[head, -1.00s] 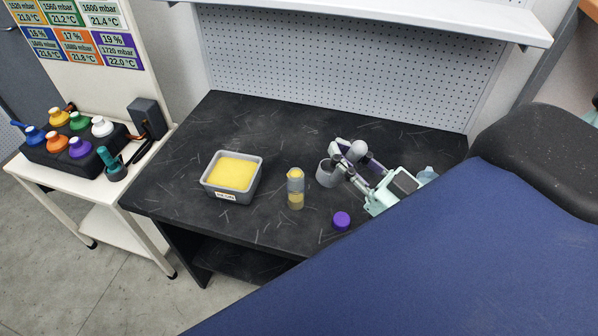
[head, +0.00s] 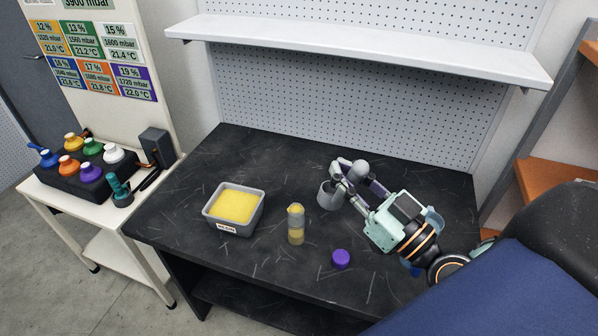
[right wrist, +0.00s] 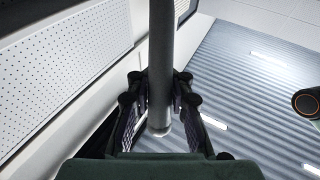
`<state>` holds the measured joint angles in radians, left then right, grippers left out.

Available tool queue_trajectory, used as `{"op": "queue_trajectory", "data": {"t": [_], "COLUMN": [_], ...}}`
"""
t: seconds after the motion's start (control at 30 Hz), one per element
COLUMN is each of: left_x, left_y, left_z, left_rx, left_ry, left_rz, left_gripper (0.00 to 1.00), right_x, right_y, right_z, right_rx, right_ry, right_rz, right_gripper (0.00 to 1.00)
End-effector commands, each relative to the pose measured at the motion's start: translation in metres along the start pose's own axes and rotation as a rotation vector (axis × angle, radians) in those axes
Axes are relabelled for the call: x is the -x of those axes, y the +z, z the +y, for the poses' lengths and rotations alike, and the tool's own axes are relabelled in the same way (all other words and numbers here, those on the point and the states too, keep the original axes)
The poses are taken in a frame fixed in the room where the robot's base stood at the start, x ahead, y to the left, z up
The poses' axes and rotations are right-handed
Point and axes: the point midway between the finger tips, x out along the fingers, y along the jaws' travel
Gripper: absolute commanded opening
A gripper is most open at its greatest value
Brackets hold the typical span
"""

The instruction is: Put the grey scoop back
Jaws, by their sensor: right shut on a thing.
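The grey scoop is in my right gripper (head: 350,182). Its round grey cup (head: 328,196) hangs to the left of the fingers and a grey knob shows above them. In the right wrist view the grey scoop handle (right wrist: 160,60) runs between the two fingers of my right gripper (right wrist: 160,115), which is shut on it. The scoop appears held above the black bench (head: 265,265); the exact gap is hard to tell. My left gripper is not in view.
A grey tub (head: 234,229) of yellow material stands on the bench, left of a clear container (head: 296,226) with yellow contents. A purple cap (head: 341,259) lies near the front. A white shelf (head: 350,50) overhangs the back. Bare bench lies between tub and pegboard.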

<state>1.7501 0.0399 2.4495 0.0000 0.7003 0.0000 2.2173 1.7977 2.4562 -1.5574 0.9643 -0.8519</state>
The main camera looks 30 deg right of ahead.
Motion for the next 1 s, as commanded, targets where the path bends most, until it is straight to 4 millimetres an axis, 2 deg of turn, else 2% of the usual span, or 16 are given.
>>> {"op": "queue_trajectory", "data": {"t": [0.27,1.0], "left_x": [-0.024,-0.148], "left_y": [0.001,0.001], "left_z": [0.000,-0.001], "left_rx": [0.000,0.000], "left_ry": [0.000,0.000], "left_rz": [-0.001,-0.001], "left_gripper": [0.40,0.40], "right_x": [0.005,0.037], "right_y": [0.023,0.144], "right_z": [-0.001,-0.004], "right_rx": [-0.001,-0.002], "right_ry": [0.000,0.000], "right_rz": [0.000,-0.003], "right_gripper": [0.00,0.00]}}
